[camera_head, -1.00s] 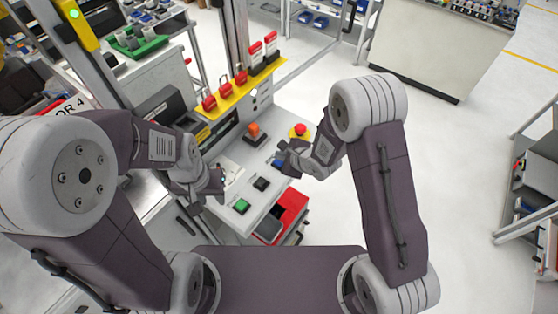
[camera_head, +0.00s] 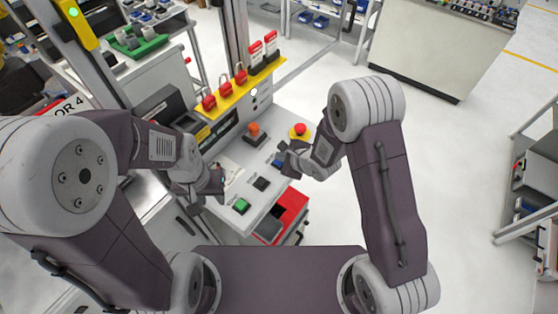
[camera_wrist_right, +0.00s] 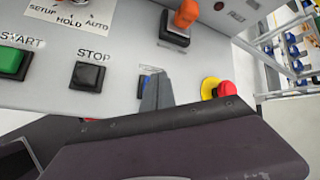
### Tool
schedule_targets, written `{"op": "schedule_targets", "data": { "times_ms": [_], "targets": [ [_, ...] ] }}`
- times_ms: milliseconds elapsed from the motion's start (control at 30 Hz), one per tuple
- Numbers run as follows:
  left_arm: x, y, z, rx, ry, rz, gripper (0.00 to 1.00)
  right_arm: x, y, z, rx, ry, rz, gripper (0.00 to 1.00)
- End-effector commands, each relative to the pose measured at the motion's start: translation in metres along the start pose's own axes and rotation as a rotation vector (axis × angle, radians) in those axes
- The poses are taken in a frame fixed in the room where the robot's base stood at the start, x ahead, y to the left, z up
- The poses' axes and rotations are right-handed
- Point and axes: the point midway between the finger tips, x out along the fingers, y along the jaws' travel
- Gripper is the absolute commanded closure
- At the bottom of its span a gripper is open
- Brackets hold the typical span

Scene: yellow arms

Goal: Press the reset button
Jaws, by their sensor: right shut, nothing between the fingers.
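The blue button (camera_head: 276,163) sits on the sloped grey panel (camera_head: 236,178), with its label hidden; I take it for the reset button. In the right wrist view only a small blue part (camera_wrist_right: 145,80) shows, mostly covered by my right fingers. My right gripper (camera_head: 284,158) is shut and empty, with its fingertips (camera_wrist_right: 156,86) over or close beside the blue button. I cannot tell whether they touch it. My left gripper (camera_head: 218,183) hangs near the panel's left side, left of the green button; its jaws are not clear.
A black STOP button (camera_wrist_right: 88,76) and green START button (camera_wrist_right: 12,62) lie left of the blue one. An orange switch (camera_head: 256,131) stands behind. A red emergency button (camera_head: 300,129) on yellow is to the right. Red padlocks (camera_head: 225,89) line a yellow rail.

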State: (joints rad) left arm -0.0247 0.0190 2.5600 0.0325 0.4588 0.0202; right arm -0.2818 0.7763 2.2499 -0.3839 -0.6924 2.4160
Motion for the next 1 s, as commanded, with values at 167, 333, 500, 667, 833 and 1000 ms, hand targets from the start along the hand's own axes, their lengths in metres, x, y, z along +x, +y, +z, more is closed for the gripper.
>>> {"op": "schedule_targets", "data": {
  "times_ms": [167, 333, 500, 667, 833, 1000],
  "targets": [
    [0.0003, 0.0000, 0.0000, 0.000, 0.000, 0.000, 0.64, 0.0008, 0.0004, -0.0005, 0.000, 0.000, 0.000, 1.00],
    [0.0005, 0.0000, 0.0001, 0.000, 0.000, 0.000, 0.64, 0.0009, 0.0005, -0.0007, 0.000, 0.000, 0.000, 1.00],
    [0.0017, 0.0000, 0.0002, 0.000, 0.000, 0.000, 0.64, 0.0022, 0.0016, -0.0016, 0.000, 0.000, 0.000, 1.00],
    [0.0028, 0.0000, 0.0003, 0.000, 0.000, 0.000, 0.64, 0.0036, 0.0025, -0.0027, 0.000, 0.000, 0.000, 1.00],
    [0.0040, -0.0001, 0.0004, 0.000, 0.000, 0.000, 0.64, 0.0050, 0.0036, -0.0037, 0.000, 0.000, 0.000, 1.00],
    [0.0052, -0.0001, 0.0005, 0.000, 0.000, 0.000, 0.64, 0.0064, 0.0047, -0.0048, 0.000, 0.001, 0.000, 1.00]
  ]
}}
